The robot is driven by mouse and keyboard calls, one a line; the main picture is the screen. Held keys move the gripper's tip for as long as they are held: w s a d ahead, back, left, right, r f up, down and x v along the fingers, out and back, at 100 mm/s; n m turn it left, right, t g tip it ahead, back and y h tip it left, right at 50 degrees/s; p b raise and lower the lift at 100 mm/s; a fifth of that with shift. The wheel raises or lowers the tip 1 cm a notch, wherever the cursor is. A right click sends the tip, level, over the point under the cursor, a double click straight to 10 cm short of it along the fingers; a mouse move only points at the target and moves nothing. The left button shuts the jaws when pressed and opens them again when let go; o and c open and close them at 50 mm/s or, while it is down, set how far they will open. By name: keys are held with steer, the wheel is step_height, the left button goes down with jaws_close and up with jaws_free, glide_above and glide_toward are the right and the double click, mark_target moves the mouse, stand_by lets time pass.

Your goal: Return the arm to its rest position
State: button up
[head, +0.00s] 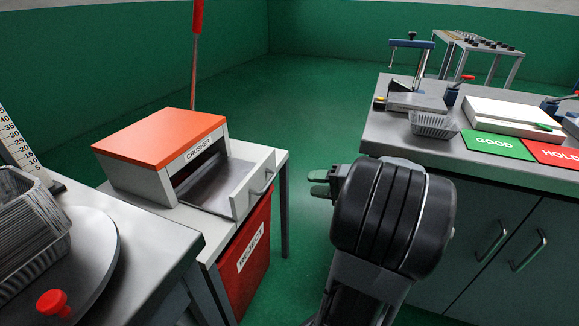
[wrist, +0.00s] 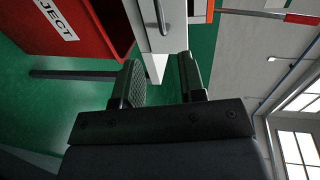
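My gripper (head: 322,183) is in the gap between the crusher table and the grey bench in the head view, its fingers pointing left. The black round arm joint hides part of it. In the wrist view my gripper (wrist: 160,82) shows two dark fingers standing apart, with nothing between them but the green floor and a bit of pale furniture behind. The fingers touch nothing that I can see.
The crusher (head: 160,140), orange-topped with an open drawer (head: 250,187), stands left above the red reject bin (head: 243,258). A grey bench (head: 480,172) at right carries a foil tray (head: 434,125) and a green mat (head: 497,146). Stacked trays (head: 35,245) sit at far left.

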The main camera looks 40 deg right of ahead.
steer(key=s+a+r+n+g+h+p, duration=0.2)
steer(key=a+r+n+g+p, duration=0.3)
steer(key=a+r+g+p, duration=0.95)
steer(key=s+a+r+n+t+h+p, duration=0.1)
steer(key=a+r+n+t+h+p, duration=0.1)
steer(key=r+p, duration=0.5)
steer(key=s+a+r+n+t+h+p, duration=0.2)
steer(key=r+p, duration=0.5)
steer(key=p, duration=0.5)
steer(key=a+n+t+h, duration=0.1)
steer(key=a+n+h, duration=0.1)
steer(key=a, duration=0.1)
steer(key=shift+s+h+p, duration=0.2)
steer(key=shift+h+p, duration=0.15)
steer(key=shift+h, duration=0.05)
